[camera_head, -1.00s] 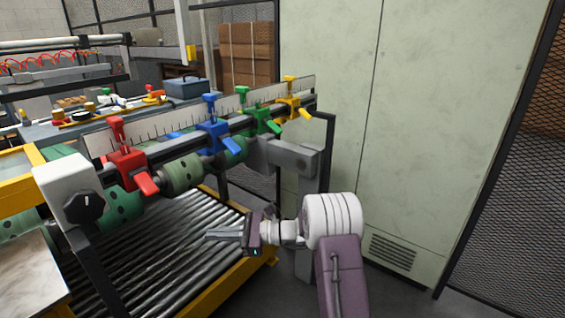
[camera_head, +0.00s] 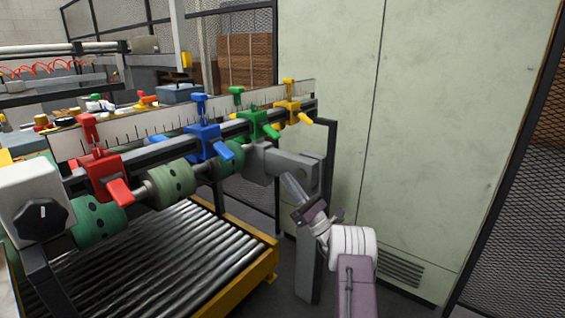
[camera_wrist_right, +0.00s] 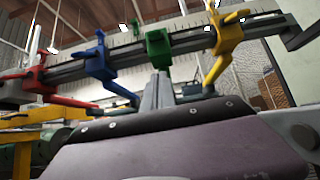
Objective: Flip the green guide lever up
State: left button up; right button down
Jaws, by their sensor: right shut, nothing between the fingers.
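The green guide (camera_head: 258,124) sits on the dark rail between the blue and yellow guides. Its green lever (camera_head: 272,131) slants down and outward from the block. My right gripper (camera_head: 287,179) is shut and empty, below and a little right of the green lever, pointing up and left beside the grey rail-end bracket. In the right wrist view the shut fingers (camera_wrist_right: 158,92) point up at the green guide (camera_wrist_right: 160,48). The green lever cannot be made out there, perhaps hidden behind the fingers. My left gripper is not in view.
The blue guide (camera_head: 205,138), red guide (camera_head: 102,172) and yellow guide (camera_head: 288,108) share the rail, their levers also slanting down. The grey bracket (camera_head: 290,162) is close to my right gripper. Rollers (camera_head: 165,265) lie below; a pale cabinet (camera_head: 430,130) stands right.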

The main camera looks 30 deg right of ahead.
aim_at(271, 131)
jog(key=w+a+r, duration=0.1)
jog(key=w+r, duration=0.3)
jog(key=r, duration=0.5)
jog(key=shift+a+r+p, duration=0.3)
jog(key=shift+a+r, duration=0.1)
jog(key=shift+r, duration=0.1)
notch_tip(271, 131, up, 8)
jog(key=s+d+g+h+p, duration=0.1)
jog(key=g+h+p, duration=0.3)
jog(key=g+p, duration=0.6)
jog(key=s+p, duration=0.1)
jog(key=p, duration=1.1)
jog(key=shift+s+f+p, duration=0.15)
jog(key=shift+f+p, duration=0.1)
jog(key=shift+p, duration=0.05)
jog(key=shift+r, duration=0.15)
